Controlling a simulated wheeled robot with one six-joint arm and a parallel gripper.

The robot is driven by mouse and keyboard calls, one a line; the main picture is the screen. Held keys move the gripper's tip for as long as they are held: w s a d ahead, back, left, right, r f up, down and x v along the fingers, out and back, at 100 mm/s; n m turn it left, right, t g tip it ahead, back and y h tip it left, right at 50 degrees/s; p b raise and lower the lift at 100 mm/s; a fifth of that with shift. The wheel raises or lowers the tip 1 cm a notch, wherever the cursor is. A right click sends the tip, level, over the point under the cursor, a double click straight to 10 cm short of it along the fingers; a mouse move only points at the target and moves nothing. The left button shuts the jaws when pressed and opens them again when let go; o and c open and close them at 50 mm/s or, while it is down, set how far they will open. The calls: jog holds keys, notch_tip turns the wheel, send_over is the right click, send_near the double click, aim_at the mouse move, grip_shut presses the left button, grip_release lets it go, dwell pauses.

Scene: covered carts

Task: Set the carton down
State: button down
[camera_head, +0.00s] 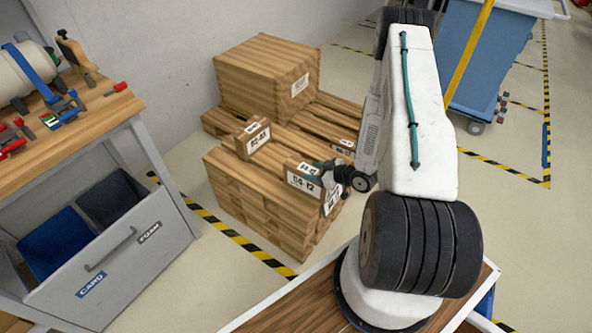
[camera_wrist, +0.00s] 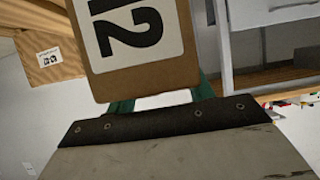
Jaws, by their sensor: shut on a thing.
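The carton (camera_head: 287,168) is a small brown wood-grained box with a white label ending in "12". My gripper (camera_head: 330,172) is shut on it, at the right front of the wood-grained stack (camera_head: 255,206). I cannot tell whether the carton's underside touches the stack. In the wrist view the carton (camera_wrist: 150,72) fills the top middle, its "12" label turned sideways. Green finger parts of my gripper (camera_wrist: 160,98) show on both sides of it; the fingertips are hidden.
A second small labelled carton (camera_head: 250,138) sits on the stack to the left. A large box (camera_head: 262,80) stands behind on more wooden pieces. A workbench (camera_head: 75,130) with tools is at left, a blue cart (camera_head: 485,60) at back right.

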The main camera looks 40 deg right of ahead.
aim_at(298, 164)
jog(key=w, duration=0.2)
jog(key=w+a, duration=0.1)
jog(key=w, duration=0.1)
jog(key=w+a, duration=0.1)
jog(key=w, duration=0.1)
jog(key=shift+w+a+f, duration=0.15)
jog(key=shift+w+f, duration=0.05)
jog(key=shift+f, duration=0.05)
jog(key=shift+w+f, duration=0.15)
jog(key=shift+f, duration=1.8)
jog(key=c, duration=0.6)
grip_release()
